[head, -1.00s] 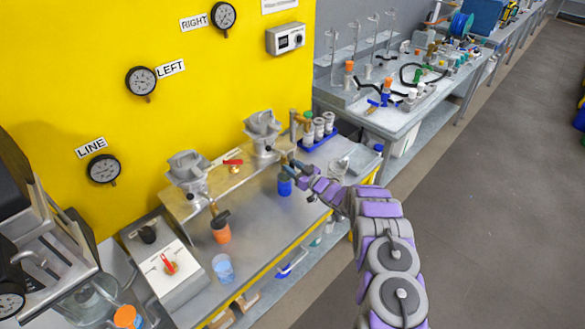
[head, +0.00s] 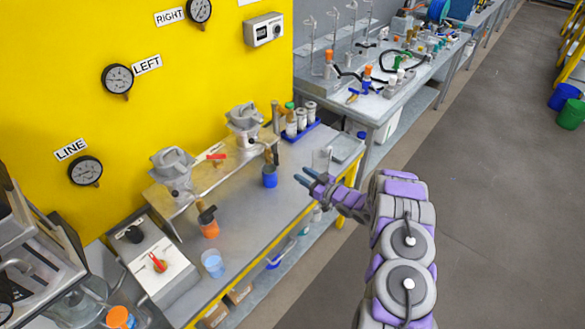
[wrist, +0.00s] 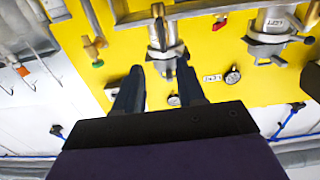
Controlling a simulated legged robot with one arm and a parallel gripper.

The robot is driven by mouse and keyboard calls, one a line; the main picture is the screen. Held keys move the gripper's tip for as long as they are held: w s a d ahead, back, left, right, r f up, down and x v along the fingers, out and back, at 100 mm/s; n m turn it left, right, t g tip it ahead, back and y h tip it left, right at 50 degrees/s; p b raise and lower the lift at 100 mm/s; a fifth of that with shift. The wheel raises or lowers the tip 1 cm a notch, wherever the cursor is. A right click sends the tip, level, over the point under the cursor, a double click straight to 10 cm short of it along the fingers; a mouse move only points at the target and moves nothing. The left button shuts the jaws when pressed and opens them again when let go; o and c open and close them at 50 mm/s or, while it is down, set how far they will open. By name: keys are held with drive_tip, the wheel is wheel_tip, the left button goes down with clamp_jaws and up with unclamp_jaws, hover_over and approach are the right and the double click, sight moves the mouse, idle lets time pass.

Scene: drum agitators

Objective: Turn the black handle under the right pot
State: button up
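The right pot (head: 244,118) is a grey metal vessel on the raised metal shelf in the head view. Below it, on a brass-coloured outlet, a small black handle (head: 276,154) shows above a blue cup (head: 270,177). My gripper (head: 307,181) is to the right of the blue cup, apart from the handle, with its dark fingers pointing left. In the wrist view the two fingers of my gripper (wrist: 159,92) are spread with nothing between them. The left pot (head: 172,163) has its own black handle (head: 207,215) above an orange cup (head: 210,229).
A red valve handle (head: 216,157) lies between the pots. A clear beaker (head: 213,263) stands at the bench front. A blue rack (head: 300,132) with bottles and a clear glass (head: 322,160) stand right of the right pot. The floor to the right is open.

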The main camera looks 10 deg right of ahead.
drive_tip(key=v, duration=0.3)
drive_tip(key=shift+s+d, duration=0.1)
drive_tip(key=shift+s, duration=0.1)
idle(0.3)
drive_tip(key=w+d+r+m+g+h+b, duration=0.1)
drive_tip(key=w+d+r+m+g+h, duration=0.15)
drive_tip(key=d+r+h, duration=0.55)
drive_tip(key=s+a+r+m+g+h+b, duration=0.1)
drive_tip(key=s+a+r+m+g+h, duration=0.25)
drive_tip(key=s+r, duration=0.65)
drive_tip(key=s+a+r+g, duration=0.1)
drive_tip(key=s+a+g, duration=0.2)
drive_tip(key=s, duration=1.1)
drive_tip(key=s+a+r+m+g+b, duration=0.1)
drive_tip(key=s+a+g, duration=0.3)
drive_tip(key=s, duration=1.1)
drive_tip(key=s+a+r+g+b, duration=0.1)
drive_tip(key=s+a+r+g, duration=0.1)
drive_tip(key=s+a, duration=0.6)
drive_tip(key=s+g+y, duration=0.1)
drive_tip(key=s, duration=0.6)
drive_tip(key=shift+r, duration=0.4)
